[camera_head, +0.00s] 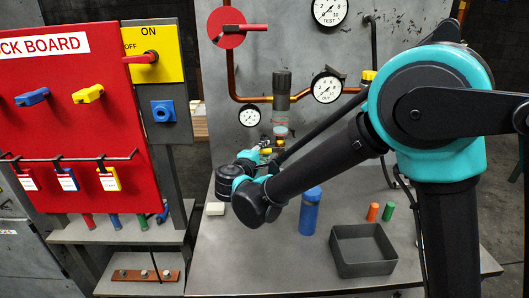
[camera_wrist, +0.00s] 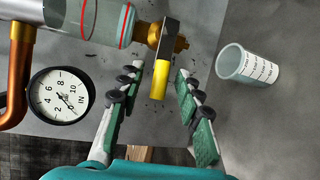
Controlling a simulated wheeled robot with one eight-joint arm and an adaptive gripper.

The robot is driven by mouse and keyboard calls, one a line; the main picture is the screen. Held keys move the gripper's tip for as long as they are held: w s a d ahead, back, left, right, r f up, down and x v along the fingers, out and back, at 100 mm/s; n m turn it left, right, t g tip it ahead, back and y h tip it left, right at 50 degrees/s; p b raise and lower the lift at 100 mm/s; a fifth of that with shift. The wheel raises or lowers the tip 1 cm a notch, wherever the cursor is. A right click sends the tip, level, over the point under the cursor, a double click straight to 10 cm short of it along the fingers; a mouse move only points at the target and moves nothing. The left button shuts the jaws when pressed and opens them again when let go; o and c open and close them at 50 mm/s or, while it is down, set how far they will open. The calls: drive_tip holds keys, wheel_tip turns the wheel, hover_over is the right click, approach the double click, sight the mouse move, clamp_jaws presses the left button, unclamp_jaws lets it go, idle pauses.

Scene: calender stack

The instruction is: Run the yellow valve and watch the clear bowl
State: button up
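The yellow valve handle (camera_wrist: 161,80) hangs on a brass fitting at the end of the clear bowl in the wrist view. The clear bowl (camera_wrist: 102,18) has red line marks and joins a grey metal body. It also shows under the grey body on the back panel in the head view (camera_head: 281,116). My gripper (camera_wrist: 157,76) is open, with one finger on each side of the yellow handle. A gap shows on both sides. In the head view the arm partly hides the valve.
A marked translucent cup (camera_wrist: 246,65) is right of the fingers. An IN gauge (camera_wrist: 62,92) and copper pipe (camera_wrist: 18,75) are left. A blue bottle (camera_head: 310,212), an open grey tray (camera_head: 362,248) and orange and green cylinders stand on the bench. A red lock board (camera_head: 75,120) stands left.

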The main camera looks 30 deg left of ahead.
drive_tip(key=shift+w, duration=0.3)
clamp_jaws()
idle(0.3)
